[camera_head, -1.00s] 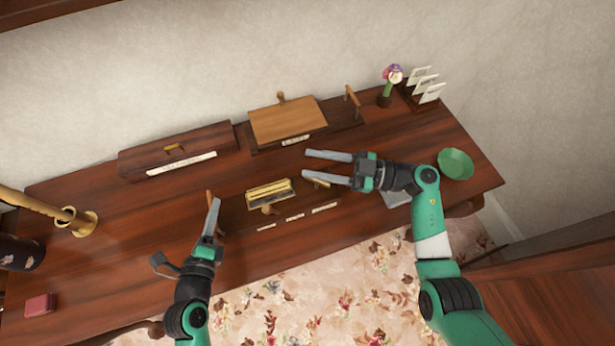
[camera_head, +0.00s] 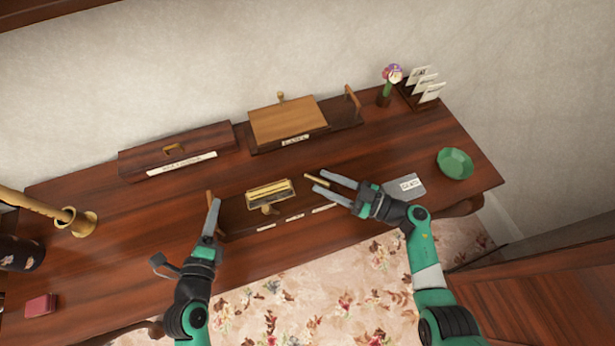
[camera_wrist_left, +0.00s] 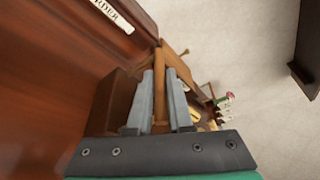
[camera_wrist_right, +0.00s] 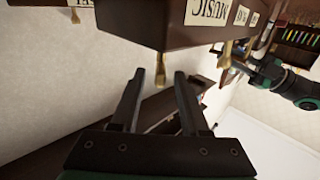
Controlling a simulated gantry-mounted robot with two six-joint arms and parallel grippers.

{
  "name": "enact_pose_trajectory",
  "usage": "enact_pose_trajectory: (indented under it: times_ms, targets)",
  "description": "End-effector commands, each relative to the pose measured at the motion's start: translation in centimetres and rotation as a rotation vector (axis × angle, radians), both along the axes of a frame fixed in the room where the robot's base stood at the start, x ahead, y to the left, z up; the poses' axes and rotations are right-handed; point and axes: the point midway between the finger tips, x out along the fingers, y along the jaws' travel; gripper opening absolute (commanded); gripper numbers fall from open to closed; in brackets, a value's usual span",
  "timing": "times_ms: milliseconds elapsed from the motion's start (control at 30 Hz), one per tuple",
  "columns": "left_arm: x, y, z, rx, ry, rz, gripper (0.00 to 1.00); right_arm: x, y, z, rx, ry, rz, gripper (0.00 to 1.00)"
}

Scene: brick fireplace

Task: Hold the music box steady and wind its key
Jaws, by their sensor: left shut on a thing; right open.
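The music box (camera_head: 240,216) is a dark wooden box with a brass mechanism (camera_head: 270,193) on top and several white labels along its front. A "MUSIC" label (camera_wrist_right: 208,8) shows in the right wrist view. My left gripper (camera_head: 213,203) is shut on the upright wooden handle (camera_wrist_left: 163,85) at the box's left end. My right gripper (camera_head: 320,181) is open at the right end. A tan peg-like key (camera_head: 317,180) there lies at its fingertips; in the right wrist view the key (camera_wrist_right: 160,72) shows between the finger tips, with no clear contact.
Behind stand a long labelled box (camera_head: 175,150) and a box with a tan lid (camera_head: 288,120). To the right are a flower vase (camera_head: 386,92), card rack (camera_head: 425,90), green bowl (camera_head: 455,163) and grey card (camera_head: 405,187). A red box (camera_head: 40,304) sits at left.

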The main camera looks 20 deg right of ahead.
Motion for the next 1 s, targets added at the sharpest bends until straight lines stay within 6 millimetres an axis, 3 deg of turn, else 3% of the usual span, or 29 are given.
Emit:
enact_pose_trajectory:
  times_ms: [200,467,567,733,1000]
  targets:
    - [0.0,0.0,0.0,0.000,0.000,0.001,0.00,1.8,2.1,0.0,0.000,0.000,0.001,0.45]
    - [0.0,0.1,0.0,0.000,0.000,0.001,0.00,2.0,2.3,0.0,0.001,-0.001,0.000,0.45]
    - [0.0,0.1,0.0,0.000,0.000,0.001,0.00,2.0,2.3,0.0,0.001,-0.001,0.000,0.32]
    - [0.0,0.1,0.0,0.000,0.000,0.001,0.00,2.0,2.3,0.0,0.001,-0.001,0.000,0.02]
    - [0.0,0.1,0.0,0.000,0.000,0.001,0.00,2.0,2.3,0.0,0.001,-0.001,0.001,0.00]
